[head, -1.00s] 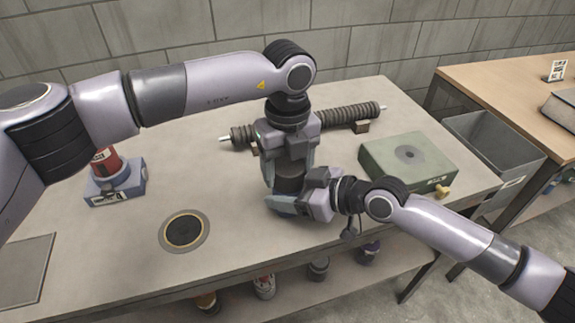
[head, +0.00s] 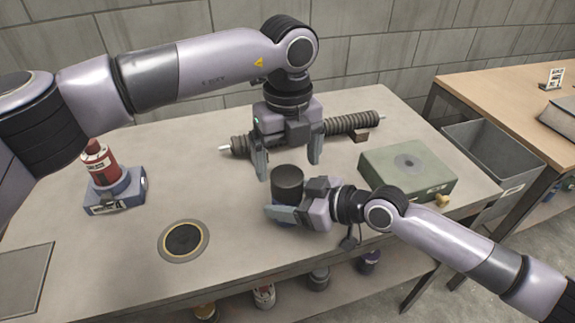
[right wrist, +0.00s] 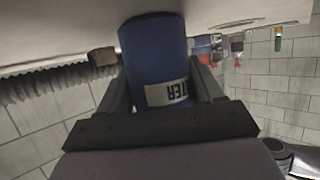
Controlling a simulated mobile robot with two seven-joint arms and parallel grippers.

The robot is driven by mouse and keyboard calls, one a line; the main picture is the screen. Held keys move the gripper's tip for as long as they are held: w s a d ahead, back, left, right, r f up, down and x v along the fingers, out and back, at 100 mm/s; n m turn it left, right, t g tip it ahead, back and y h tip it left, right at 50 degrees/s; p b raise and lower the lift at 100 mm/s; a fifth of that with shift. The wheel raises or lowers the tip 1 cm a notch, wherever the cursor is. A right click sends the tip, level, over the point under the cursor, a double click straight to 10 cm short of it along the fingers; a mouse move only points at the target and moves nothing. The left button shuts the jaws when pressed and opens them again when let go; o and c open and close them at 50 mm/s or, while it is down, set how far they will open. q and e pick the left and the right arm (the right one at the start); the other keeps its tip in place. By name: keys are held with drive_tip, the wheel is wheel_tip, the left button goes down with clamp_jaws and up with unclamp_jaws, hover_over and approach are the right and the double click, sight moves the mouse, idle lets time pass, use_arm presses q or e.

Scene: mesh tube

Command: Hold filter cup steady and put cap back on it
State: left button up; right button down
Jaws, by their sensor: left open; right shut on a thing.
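The filter cup is a blue cylinder (right wrist: 155,60) with a white label, seen in the right wrist view between the fingers of my right gripper (right wrist: 160,88). In the head view my right gripper (head: 285,215) is shut on it low down, above the grey table. A dark round cap (head: 288,180) sits on top of the cup and looks level. How tightly it is seated cannot be told. My left gripper (head: 289,170) is open and empty above and behind the cap, fingers pointing down, apart from it.
A ribbed mesh tube (head: 350,123) lies behind on the table (head: 130,250). A green box (head: 408,168) is to the right, a grey bin (head: 490,150) beyond. A red bottle (head: 100,165) stands in a blue-grey holder at left. A dark round disc (head: 184,239) is at the front.

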use_arm(q)
drive_tip(key=shift+o, duration=0.8)
wheel_tip(320, 180, up, 12)
use_arm(e)
drive_tip(key=shift+c, duration=0.4)
unclamp_jaws()
use_arm(q)
drive_tip(key=shift+f+b, duration=0.3)
drive_tip(key=shift+f, duration=0.05)
use_arm(e)
drive_tip(key=shift+v, duration=3.6)
